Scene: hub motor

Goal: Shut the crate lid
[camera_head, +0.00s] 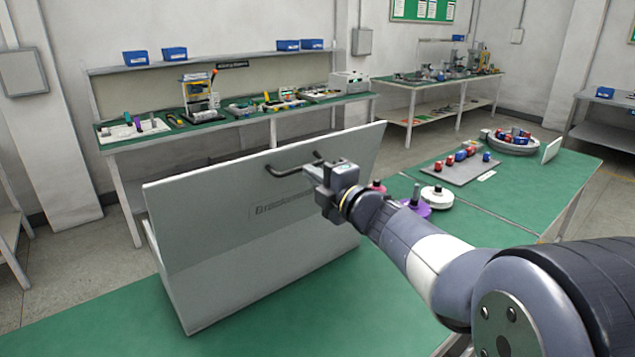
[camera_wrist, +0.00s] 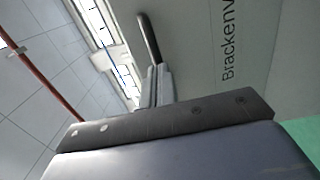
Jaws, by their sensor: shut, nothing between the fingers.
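The crate lid (camera_head: 235,205) is a large pale grey panel, raised and steeply tilted, with dark lettering on its face. The lid also shows in the wrist view (camera_wrist: 205,60). A dark bar handle (camera_head: 288,168) is fixed near its upper edge, and the handle also shows in the wrist view (camera_wrist: 149,38). The crate (camera_head: 225,280) is pale grey below the lid, and its inside is hard to make out. My gripper (camera_head: 313,172) is shut and empty at the handle's right end. Its fingers (camera_wrist: 157,80) appear close to the handle; I cannot tell whether they touch.
The green bench top (camera_head: 70,332) is clear in front of the crate. To the right are a white round part (camera_head: 437,199), a grey tray (camera_head: 450,172) with several red and blue pieces, and a round tray (camera_head: 512,150). Other benches stand behind.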

